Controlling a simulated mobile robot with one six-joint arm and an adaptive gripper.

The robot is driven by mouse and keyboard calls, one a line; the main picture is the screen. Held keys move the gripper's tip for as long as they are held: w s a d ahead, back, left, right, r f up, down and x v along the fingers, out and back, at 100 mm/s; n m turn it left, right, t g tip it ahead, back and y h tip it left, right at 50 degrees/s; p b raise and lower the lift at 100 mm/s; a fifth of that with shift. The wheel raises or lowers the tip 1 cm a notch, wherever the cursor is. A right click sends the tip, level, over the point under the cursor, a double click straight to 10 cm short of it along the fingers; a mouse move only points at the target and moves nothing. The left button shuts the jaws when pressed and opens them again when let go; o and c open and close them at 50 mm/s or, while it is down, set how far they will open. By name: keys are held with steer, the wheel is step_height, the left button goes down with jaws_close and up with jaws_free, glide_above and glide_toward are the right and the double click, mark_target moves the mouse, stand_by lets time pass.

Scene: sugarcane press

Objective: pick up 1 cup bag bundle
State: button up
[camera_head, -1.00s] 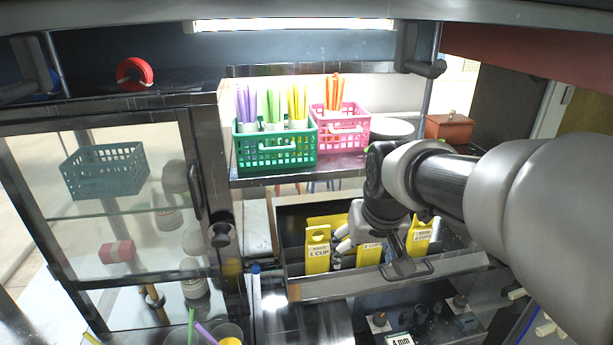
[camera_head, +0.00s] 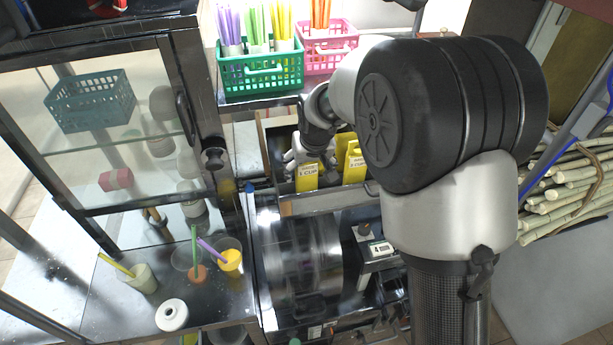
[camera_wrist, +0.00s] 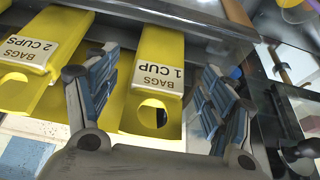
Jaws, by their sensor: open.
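The yellow 1 cup bag bundle (camera_head: 307,177) stands in the metal drawer (camera_head: 330,205), at its left end in the head view. In the wrist view the 1 cup bundle (camera_wrist: 160,55) lies between my gripper's spread fingers, its label readable and its round hole towards the palm. My gripper (camera_wrist: 147,85) is open, one finger on each side of the bundle; I cannot tell whether they touch it. In the head view my gripper (camera_head: 302,158) is over the drawer's left end, partly hidden by my arm. The 2 cups bundle (camera_wrist: 32,50) is left of the left finger.
A green basket (camera_head: 262,75) and a pink basket (camera_head: 330,55) of colored sticks stand on the shelf above the drawer. A glass-doored cabinet (camera_head: 110,120) is at left. Cups and a white ring (camera_head: 172,314) sit on the lower counter. Sugarcane (camera_head: 570,190) is piled at right.

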mark_target(306, 176)
steer(key=x, duration=0.5)
steer(key=shift+w+f, duration=0.15)
steer(key=shift+f, duration=0.2)
steer(key=c, duration=1.2)
